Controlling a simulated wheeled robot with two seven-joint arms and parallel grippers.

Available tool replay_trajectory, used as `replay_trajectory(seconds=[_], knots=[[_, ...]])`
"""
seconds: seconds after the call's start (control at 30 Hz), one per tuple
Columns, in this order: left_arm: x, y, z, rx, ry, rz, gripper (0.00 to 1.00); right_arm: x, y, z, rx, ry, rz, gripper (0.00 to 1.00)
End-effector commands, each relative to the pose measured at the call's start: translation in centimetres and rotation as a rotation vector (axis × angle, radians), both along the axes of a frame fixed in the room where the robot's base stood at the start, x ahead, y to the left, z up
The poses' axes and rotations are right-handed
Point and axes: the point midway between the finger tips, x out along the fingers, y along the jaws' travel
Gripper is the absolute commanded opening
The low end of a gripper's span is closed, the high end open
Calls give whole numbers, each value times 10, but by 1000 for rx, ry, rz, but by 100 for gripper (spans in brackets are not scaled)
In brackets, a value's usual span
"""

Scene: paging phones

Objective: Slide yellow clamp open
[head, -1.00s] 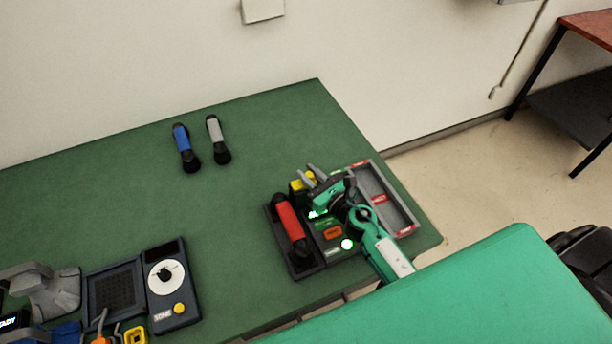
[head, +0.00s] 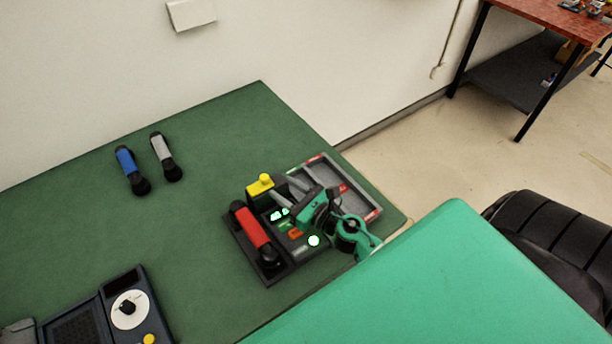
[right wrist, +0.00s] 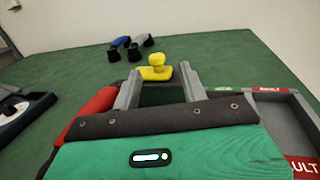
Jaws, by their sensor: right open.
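The yellow clamp (head: 261,184), a block with a round knob on top, sits at the back of the dark phone station (head: 281,262). A red handset (head: 251,227) lies along the station's left side. My right gripper (head: 281,190) is over the station, just right of the clamp in the head view. In the right wrist view the yellow clamp (right wrist: 156,67) shows between and beyond the two grey fingertips (right wrist: 161,82), which are apart and empty. I cannot tell whether a finger touches it. My left gripper is not in view.
A grey tray (head: 369,208) with red labels stands right of the station. Blue (head: 126,163) and grey (head: 162,151) handsets lie at the back left. A dial device (head: 133,312) is at the front left. The green table between them is clear.

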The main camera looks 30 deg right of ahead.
Motion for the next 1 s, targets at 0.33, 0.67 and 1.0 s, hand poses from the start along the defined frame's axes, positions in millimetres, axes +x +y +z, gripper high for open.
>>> replay_trajectory(seconds=[0.33,0.67,1.0], knots=[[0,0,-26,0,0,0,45,-51,-16,-3,1,1,-1,43],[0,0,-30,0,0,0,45,-64,-20,0,0,-1,0,43],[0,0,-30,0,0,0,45,-64,-20,0,0,-1,0,43]])
